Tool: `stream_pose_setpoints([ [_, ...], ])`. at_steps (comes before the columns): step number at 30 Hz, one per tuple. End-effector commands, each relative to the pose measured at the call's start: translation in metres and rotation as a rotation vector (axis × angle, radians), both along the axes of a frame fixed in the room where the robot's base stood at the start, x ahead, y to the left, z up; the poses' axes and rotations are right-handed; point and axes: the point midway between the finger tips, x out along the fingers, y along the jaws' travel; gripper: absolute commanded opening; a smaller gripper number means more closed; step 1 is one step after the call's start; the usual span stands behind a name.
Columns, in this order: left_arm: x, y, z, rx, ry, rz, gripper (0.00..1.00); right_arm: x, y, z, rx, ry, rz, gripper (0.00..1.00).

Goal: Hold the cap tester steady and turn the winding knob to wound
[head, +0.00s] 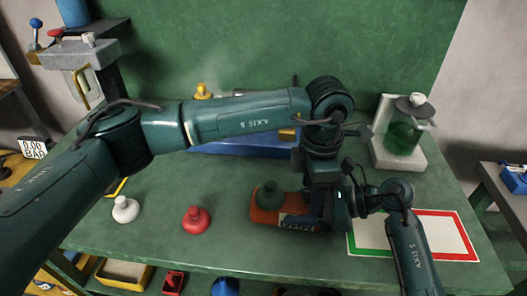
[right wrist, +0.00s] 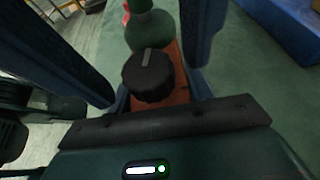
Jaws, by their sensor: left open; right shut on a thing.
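The cap tester (head: 262,213) is an orange block on the table, with a dark green cap (head: 270,193) on its left end and a pale label on its front. In the right wrist view, its black winding knob (right wrist: 147,78) has a grey pointer line aimed toward the green cap (right wrist: 152,28). No dial marks are readable. My right gripper (right wrist: 162,98) is shut on the tester's orange body, near the knob. My left gripper (head: 320,200) is open, pointing down over the tester's right end. It hides the knob in the head view.
A white cap (head: 124,210) and a red cap (head: 196,220) stand to the left. A blue tray (head: 240,145) lies behind my left arm. A red-and-green bordered mat (head: 440,238) lies to the right. A green jar (head: 404,132) stands at the back right.

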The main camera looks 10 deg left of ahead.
Motion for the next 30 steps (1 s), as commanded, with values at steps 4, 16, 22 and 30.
stream_pose_setpoints([
  [4, 0.001, 0.0, 0.035, -0.001, -0.006, -0.011, 0.52, 0.0, 0.0, 0.0, 0.001, 0.0, 0.0, 0.18],
  [16, 0.001, -0.001, 0.115, -0.002, -0.005, -0.013, 0.52, 0.0, 0.0, 0.0, 0.001, 0.0, -0.001, 0.18],
  [22, 0.007, 0.016, 0.107, -0.164, 0.112, -0.15, 0.52, 0.0, 0.0, 0.0, 0.001, 0.0, -0.001, 0.18],
  [30, 0.019, 0.045, 0.093, -0.468, 0.181, -0.354, 0.52, 0.0, 0.0, 0.0, 0.001, 0.0, -0.001, 0.18],
])
